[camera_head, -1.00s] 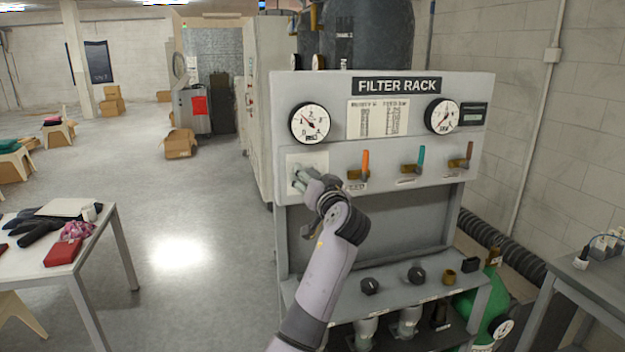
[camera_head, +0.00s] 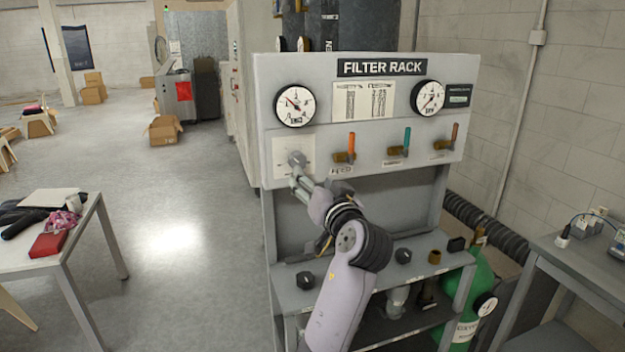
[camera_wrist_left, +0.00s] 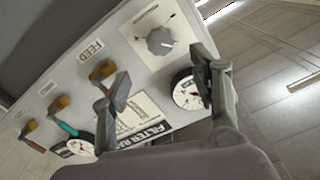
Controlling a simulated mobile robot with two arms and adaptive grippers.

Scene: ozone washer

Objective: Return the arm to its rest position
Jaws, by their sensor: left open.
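My left arm rises from the bottom of the head view in front of the filter rack (camera_head: 365,110). Its gripper (camera_head: 302,183) is just below and in front of a grey knob (camera_head: 297,158) on a white plate at the panel's left. In the left wrist view the two fingers of the gripper (camera_wrist_left: 161,78) are spread with nothing between them. The knob (camera_wrist_left: 160,41) shows beyond the fingertips, apart from them. My right gripper is not in view.
Orange (camera_head: 351,147), teal (camera_head: 406,141) and brown (camera_head: 454,136) valve handles line the panel, below two gauges. The rack's lower shelf (camera_head: 330,285) lies under my arm. A table (camera_head: 85,240) stands left, another (camera_head: 575,262) right. The floor between the left table and rack is clear.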

